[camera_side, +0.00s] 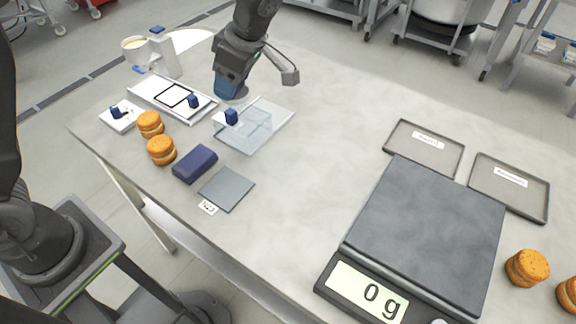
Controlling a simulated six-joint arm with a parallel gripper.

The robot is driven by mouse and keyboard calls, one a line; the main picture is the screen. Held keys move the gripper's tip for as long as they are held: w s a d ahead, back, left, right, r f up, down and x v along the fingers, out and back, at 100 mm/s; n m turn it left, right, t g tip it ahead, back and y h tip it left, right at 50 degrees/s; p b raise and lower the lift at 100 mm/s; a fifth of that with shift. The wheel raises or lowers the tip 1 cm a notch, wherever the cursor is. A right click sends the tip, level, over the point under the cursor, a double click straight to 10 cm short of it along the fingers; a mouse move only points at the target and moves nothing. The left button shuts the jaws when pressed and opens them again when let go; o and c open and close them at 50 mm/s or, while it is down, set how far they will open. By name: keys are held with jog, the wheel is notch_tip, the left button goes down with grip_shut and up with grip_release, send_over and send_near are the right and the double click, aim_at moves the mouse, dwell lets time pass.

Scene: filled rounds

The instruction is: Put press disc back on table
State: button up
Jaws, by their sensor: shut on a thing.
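My gripper (231,86) is at the back of the table, beyond the clear plastic piece, pointing down. It is shut on what looks like the press disc (236,94), a grey-blue round piece at its tip. The fingers and most of the disc are hard to make out. I cannot tell whether the disc touches the table (330,130) or hangs just above it.
A white tray (150,90), filled rounds (161,150), a navy block (195,164) and a grey square (227,188) are nearby. The scale (430,230) reads 0 g. The table's middle is clear.

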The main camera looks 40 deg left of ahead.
jog(key=w+d+m+t, duration=0.1)
jog(key=w+d+m, duration=0.15)
jog(key=d, duration=0.95)
jog(key=shift+m, duration=0.35)
jog(key=f, duration=1.2)
jog(key=shift+s+a+f, duration=0.1)
jog(key=shift+s+a, duration=0.1)
jog(key=shift+a, duration=0.15)
jog(key=shift+f, duration=2.05)
jog(key=shift+f, duration=0.15)
jog(key=o, duration=0.9)
